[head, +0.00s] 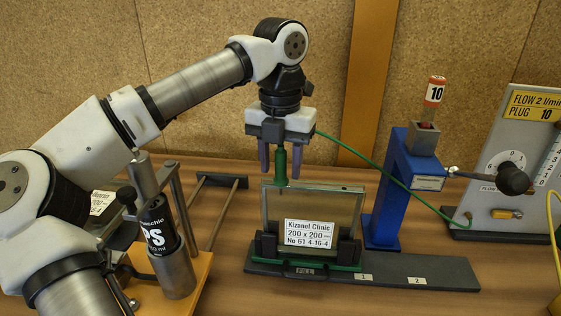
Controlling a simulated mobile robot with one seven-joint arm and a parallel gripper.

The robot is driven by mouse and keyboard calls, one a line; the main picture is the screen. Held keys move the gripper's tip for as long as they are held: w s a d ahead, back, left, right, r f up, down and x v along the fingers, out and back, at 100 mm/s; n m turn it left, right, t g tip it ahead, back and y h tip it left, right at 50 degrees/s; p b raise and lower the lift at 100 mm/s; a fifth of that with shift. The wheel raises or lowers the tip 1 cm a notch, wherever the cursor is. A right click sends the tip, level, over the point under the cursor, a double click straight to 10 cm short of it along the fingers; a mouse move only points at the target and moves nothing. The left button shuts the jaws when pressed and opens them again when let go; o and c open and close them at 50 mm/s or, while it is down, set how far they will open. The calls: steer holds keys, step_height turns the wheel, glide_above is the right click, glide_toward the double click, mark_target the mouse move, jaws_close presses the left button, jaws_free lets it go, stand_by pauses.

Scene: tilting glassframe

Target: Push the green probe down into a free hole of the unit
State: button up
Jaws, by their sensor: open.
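The green probe (281,165) is upright, its lower end at the top edge of the glass-fronted unit (340,204), left of the unit's middle. A thin green cable runs from near the probe's top to the right. My gripper (281,170) points down from above with its purple fingers open, one on each side of the probe, with a visible gap. The unit stands upright in dark clamps and bears a white label reading "Kizanel Clinic".
The unit stands on a dark base plate (440,272) with spots marked 1 and 2. A blue stand (387,205) with a red-topped vial is close on the right. A flow panel (500,180) stands beyond. A bottle (157,230) and metal posts are at left.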

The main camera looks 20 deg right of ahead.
step_height(320, 180, up, 12)
steer(key=shift+r+p, duration=0.15)
steer(key=shift+p, duration=0.2)
steer(key=shift+r+p, duration=0.7)
steer(key=shift+p, duration=0.1)
